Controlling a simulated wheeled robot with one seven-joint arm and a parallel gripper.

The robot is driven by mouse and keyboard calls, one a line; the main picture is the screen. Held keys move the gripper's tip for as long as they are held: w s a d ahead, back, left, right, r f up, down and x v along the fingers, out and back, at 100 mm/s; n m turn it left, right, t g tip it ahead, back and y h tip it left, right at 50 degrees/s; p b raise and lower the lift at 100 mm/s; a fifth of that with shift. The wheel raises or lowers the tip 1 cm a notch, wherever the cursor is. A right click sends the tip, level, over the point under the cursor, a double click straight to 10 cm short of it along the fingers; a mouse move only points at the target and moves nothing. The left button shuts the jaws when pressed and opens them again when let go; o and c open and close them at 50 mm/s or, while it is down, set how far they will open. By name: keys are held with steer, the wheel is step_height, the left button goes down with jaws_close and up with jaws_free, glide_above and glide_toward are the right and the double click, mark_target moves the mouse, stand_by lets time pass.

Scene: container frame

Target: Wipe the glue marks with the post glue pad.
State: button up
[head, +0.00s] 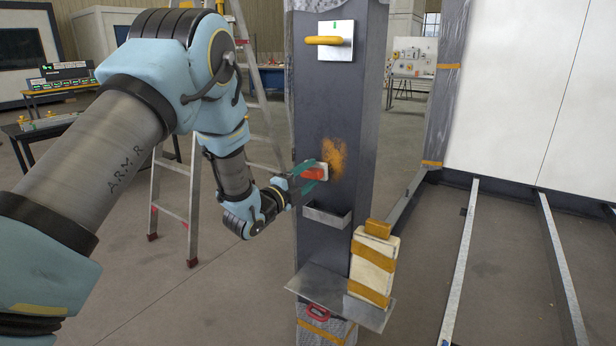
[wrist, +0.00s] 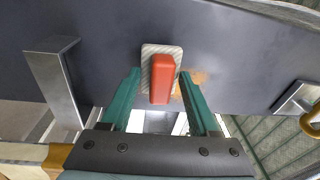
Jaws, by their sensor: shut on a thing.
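A pad with a red handle (head: 315,174) and a pale textured base lies against the dark post (head: 309,110); it also shows in the wrist view (wrist: 161,78). My gripper (head: 307,177) has its green fingers on either side of the red handle and is shut on it. An orange-brown glue mark (head: 335,153) is on the post, just up and right of the pad. In the wrist view the mark (wrist: 196,77) shows partly, behind the pad and right finger.
A plate with a yellow handle (head: 335,40) is high on the post. A metal bracket (head: 328,216) sits below the pad. A ledge (head: 325,288) lower down bears a strapped pale block (head: 373,265). A ladder (head: 165,195) stands left of the post.

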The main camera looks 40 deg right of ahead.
steer(key=shift+w+d+b, duration=0.25)
steer(key=shift+d+b, duration=0.3)
steer(key=shift+d, duration=0.35)
stand_by(0.3)
steer(key=shift+s, duration=0.15)
